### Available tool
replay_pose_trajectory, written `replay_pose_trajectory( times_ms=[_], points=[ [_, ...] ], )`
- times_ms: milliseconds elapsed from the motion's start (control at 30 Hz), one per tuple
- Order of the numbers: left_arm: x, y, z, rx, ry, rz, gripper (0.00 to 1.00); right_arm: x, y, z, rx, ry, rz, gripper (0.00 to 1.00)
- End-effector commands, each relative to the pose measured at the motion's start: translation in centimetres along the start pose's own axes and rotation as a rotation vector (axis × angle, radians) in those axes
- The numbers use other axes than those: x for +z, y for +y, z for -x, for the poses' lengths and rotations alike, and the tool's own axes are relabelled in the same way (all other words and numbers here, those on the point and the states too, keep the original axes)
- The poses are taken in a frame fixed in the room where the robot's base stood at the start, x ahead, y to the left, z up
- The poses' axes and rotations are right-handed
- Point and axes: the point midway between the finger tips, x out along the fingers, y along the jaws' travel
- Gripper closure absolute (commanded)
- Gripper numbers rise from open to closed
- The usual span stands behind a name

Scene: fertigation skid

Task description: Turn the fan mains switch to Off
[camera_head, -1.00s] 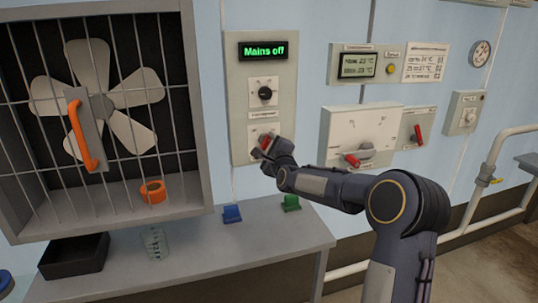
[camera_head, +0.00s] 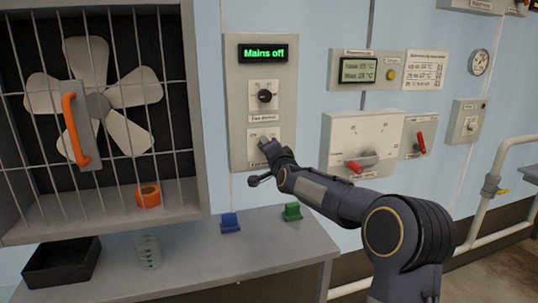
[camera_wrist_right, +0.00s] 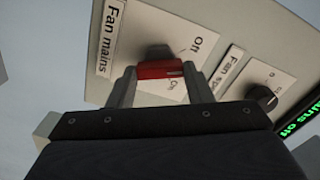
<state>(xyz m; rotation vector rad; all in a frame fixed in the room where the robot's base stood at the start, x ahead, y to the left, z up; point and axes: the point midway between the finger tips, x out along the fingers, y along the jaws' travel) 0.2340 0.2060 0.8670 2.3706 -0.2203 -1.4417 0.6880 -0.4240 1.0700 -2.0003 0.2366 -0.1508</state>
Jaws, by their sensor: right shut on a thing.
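The fan mains switch has a red handle (camera_wrist_right: 160,70) on a white plate marked Off and On, beside a "Fan mains" label. In the head view its plate (camera_head: 257,134) is the lower one on the grey panel, and the handle is hidden behind my gripper. My right gripper (camera_wrist_right: 160,78) is shut on the red handle, one finger at each side; it also shows in the head view (camera_head: 270,148). The handle's exact angle to the marks is hard to tell. The green display (camera_head: 268,53) reads "Mains off". My left gripper is not in view.
A black fan speed knob (camera_head: 264,96) sits just above the switch. Another red-handled switch (camera_head: 361,162) is on a box to the right. The caged fan (camera_head: 100,100) is at left. A blue block (camera_head: 229,222) and a green block (camera_head: 292,212) stand on the shelf below.

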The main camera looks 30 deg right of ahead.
Motion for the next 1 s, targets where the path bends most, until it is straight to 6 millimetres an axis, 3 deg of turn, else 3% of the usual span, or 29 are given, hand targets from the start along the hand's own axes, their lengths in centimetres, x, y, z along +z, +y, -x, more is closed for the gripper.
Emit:
replay_pose_trajectory(
  times_ms=[400,1000],
  points=[
    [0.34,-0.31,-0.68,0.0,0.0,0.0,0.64,0.12,0.12,-0.01,0.002,-0.002,0.278,0.77],
    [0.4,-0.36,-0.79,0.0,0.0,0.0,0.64,0.1,0.12,-0.01,0.003,-0.003,0.364,0.77]
  ],
)
